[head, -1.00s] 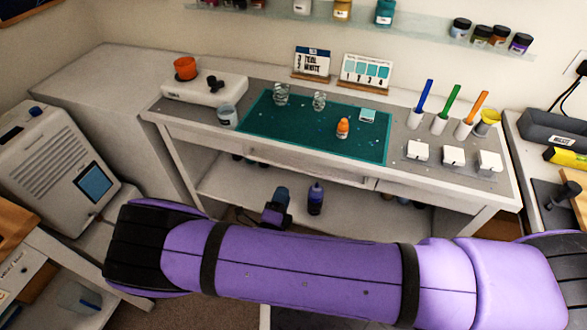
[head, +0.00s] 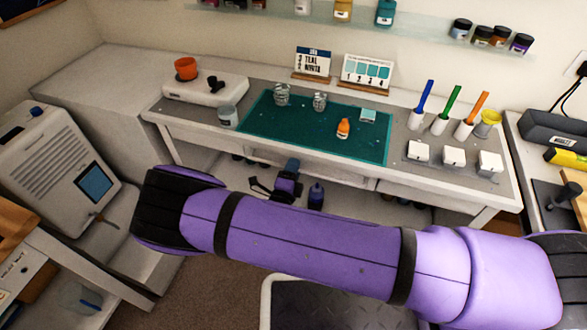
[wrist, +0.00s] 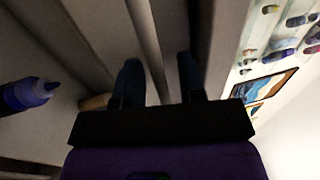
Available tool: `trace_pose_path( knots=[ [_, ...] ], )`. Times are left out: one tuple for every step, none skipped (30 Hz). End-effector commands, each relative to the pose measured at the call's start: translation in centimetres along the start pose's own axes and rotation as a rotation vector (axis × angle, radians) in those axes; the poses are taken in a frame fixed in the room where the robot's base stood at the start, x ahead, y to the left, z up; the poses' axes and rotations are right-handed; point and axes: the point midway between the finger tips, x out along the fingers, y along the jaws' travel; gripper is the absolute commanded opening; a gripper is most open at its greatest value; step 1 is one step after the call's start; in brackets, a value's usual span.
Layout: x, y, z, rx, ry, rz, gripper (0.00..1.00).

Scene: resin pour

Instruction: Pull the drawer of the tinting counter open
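The tinting counter (head: 455,189) is a long white table with a grey top. Its middle drawer (head: 335,171) has a white front below the green mat and looks closed. My gripper (head: 290,168) is at the left part of this front, partly hidden by its own wrist. In the wrist view, the two dark fingers of my gripper (wrist: 158,78) are spread apart. A pale bar, likely the drawer handle (wrist: 146,38), runs between them with gaps on both sides. Whether either finger touches it cannot be told.
A purple bottle (head: 316,195) stands on the lower shelf close to my gripper, also seen in the wrist view (wrist: 30,94). The floor in front (head: 215,275) is clear.

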Motion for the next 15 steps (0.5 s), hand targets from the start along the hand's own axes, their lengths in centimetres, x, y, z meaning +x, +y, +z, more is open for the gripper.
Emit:
trace_pose_path(
  knots=[
    [-0.01, 0.00, 0.00, 0.000, 0.000, 0.000, 0.34],
    [-0.01, -0.01, 0.00, 0.000, 0.000, 0.000, 0.27],
    [-0.02, -0.01, 0.00, 0.000, 0.000, 0.000, 0.18],
    [-0.02, -0.01, 0.00, 0.000, 0.000, 0.000, 0.11],
    [-0.02, -0.01, 0.01, 0.000, 0.000, 0.000, 0.04],
    [-0.02, -0.01, 0.01, 0.000, 0.000, 0.000, 0.00],
    [-0.02, -0.01, 0.00, 0.000, 0.000, 0.000, 0.00],
    [-0.03, -0.01, 0.00, 0.000, 0.000, 0.000, 0.00],
    [-0.03, -0.01, 0.00, 0.000, 0.000, 0.000, 0.00],
    [-0.03, -0.01, 0.00, 0.000, 0.000, 0.000, 0.00],
    [-0.04, -0.01, 0.01, 0.000, 0.000, 0.000, 0.00],
    [-0.07, -0.01, 0.01, 0.000, 0.000, 0.000, 0.00],
    [-0.13, -0.02, 0.01, 0.000, 0.000, 0.000, 0.00],
    [-0.23, -0.04, 0.02, 0.000, 0.000, 0.000, 0.00],
    [-0.42, -0.08, 0.03, 0.001, 0.000, 0.000, 0.00]
  ],
)
